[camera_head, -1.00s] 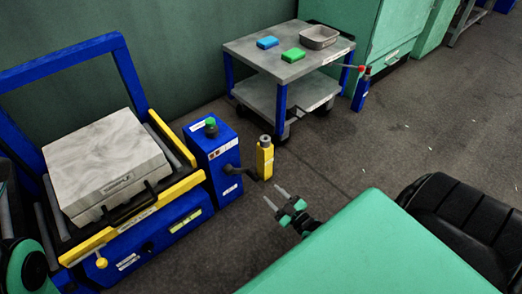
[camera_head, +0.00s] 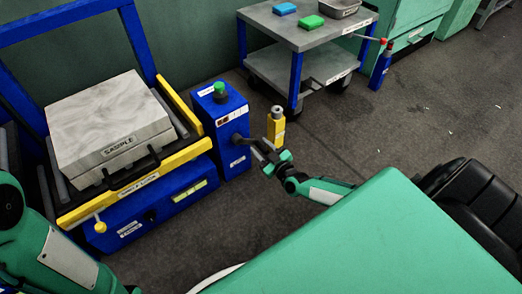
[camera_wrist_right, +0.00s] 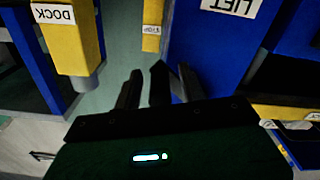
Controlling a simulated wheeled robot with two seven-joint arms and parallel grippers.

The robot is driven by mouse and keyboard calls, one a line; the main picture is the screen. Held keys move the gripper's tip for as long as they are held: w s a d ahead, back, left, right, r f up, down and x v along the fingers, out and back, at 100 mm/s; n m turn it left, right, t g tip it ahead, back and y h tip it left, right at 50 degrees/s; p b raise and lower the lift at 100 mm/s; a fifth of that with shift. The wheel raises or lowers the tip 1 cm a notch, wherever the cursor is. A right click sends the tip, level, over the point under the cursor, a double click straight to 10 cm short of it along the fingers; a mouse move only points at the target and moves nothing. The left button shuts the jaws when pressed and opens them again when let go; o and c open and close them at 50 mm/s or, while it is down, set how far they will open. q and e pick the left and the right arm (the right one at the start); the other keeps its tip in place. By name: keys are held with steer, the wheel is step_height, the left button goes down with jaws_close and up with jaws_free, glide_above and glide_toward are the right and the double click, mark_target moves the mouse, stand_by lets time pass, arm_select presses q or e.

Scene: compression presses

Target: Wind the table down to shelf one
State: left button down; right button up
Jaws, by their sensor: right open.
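The lift table at left has a yellow-edged top (camera_head: 150,180) on a blue base and carries a grey block marked SAMPLE (camera_head: 108,123). Beside it stands a blue box (camera_head: 222,110) with a green knob; its LIFT label (camera_wrist_right: 233,4) shows in the right wrist view. A dark crank (camera_head: 241,139) sticks out of the box's right side. My right gripper (camera_head: 262,152) is at the crank's outer end. In the right wrist view my right gripper (camera_wrist_right: 160,88) is open, with a dark bar, likely the crank handle (camera_wrist_right: 158,80), between its fingers. My left gripper is out of view.
A yellow post (camera_head: 276,128) stands just behind my right gripper, near the box. A grey-topped trolley (camera_head: 300,30) with blue and green blocks and a tray stands at the back. A red-tipped handle juts from it. Open floor lies to the right.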

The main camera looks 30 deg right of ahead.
steer(key=shift+w, duration=0.35)
steer(key=shift+c, duration=0.3)
jaws_close()
steer(key=shift+r, duration=0.1)
steer(key=shift+w+d+r+p, duration=0.1)
steer(key=shift+d+r+p, duration=0.05)
steer(key=shift+p, duration=0.3)
steer(key=shift+r+n, duration=0.1)
steer(key=shift+n, duration=0.2)
